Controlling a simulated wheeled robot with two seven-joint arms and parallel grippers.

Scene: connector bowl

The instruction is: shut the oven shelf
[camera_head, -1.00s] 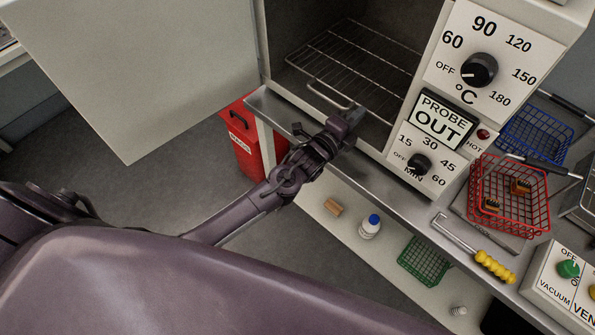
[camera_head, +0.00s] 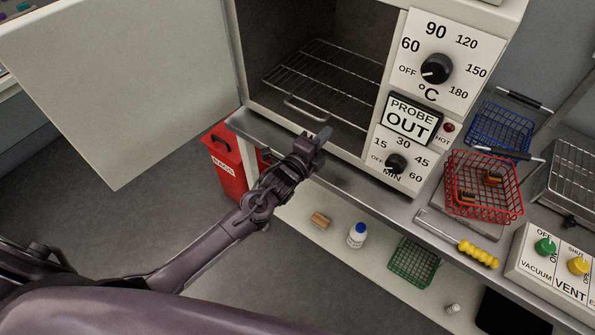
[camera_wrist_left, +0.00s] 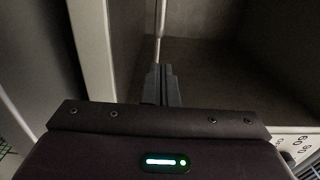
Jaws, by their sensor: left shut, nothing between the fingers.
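The oven shelf is a wire rack (camera_head: 322,82) inside the open oven chamber. Its front has a loop handle (camera_head: 304,110) near the opening. My left gripper (camera_head: 322,134) is shut and empty, just in front of the opening by the handle's right end. I cannot tell whether it touches the handle. In the left wrist view the closed fingers (camera_wrist_left: 161,85) point into the chamber, and a thin pale bar (camera_wrist_left: 160,25) runs ahead of their tips. My right gripper is not in view.
The oven door (camera_head: 125,85) stands wide open on the left. The control panel (camera_head: 437,68) flanks the opening on the right. A red bin (camera_head: 228,165) stands below. A red wire basket (camera_head: 484,187) and yellow-handled tool (camera_head: 478,253) lie on the bench to the right.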

